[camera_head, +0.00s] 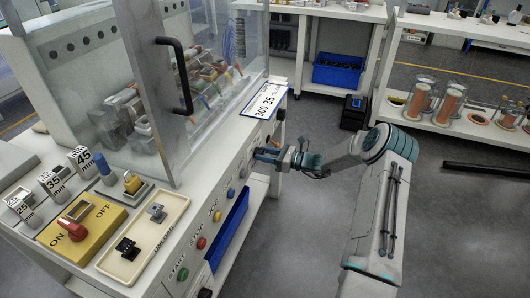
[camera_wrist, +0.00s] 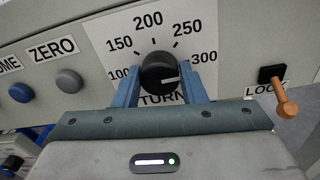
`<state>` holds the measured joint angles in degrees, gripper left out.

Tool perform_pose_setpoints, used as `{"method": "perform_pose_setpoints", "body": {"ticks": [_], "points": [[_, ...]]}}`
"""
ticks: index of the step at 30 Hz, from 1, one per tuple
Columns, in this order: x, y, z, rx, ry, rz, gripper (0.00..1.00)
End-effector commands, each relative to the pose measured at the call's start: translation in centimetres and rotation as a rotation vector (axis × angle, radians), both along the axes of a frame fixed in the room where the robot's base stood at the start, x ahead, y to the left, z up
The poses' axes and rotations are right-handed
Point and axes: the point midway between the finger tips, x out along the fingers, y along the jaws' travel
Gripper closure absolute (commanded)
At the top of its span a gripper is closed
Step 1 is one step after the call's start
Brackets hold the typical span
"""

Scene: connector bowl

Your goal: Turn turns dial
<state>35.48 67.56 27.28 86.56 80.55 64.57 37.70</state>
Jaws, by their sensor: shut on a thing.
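The turns dial (camera_wrist: 159,72) is a round black knob with a white pointer line. It sits on a white plate marked 100, 150, 200, 250 and 300 with the word TURNS partly hidden below. The pointer line points right, slightly below the 300 mark. My gripper (camera_wrist: 165,82) has its two blue fingers on the left and right sides of the dial, shut on it. In the head view my gripper (camera_head: 268,154) is at the right end of the machine's front panel, and the dial is hidden there.
An orange-tipped LOCK lever (camera_wrist: 286,104) is right of the dial. Grey and blue buttons, with ZERO (camera_wrist: 52,51) above one, are to the left. A sign reading 300 35 (camera_head: 266,100) lies on the machine top. A blue bin (camera_head: 228,230) sits under the panel.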

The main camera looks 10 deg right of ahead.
Motion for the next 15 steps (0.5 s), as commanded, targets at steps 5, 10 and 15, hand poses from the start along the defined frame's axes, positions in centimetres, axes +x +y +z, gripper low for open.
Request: {"method": "perform_pose_setpoints", "body": {"ticks": [5,10,15], "points": [[-0.05,-0.03,-0.11,0.013,0.025,0.000,0.85],[-0.05,-0.03,-0.15,0.016,0.031,0.000,0.85],[-0.05,-0.03,-0.14,0.016,0.031,0.000,0.85]]}}
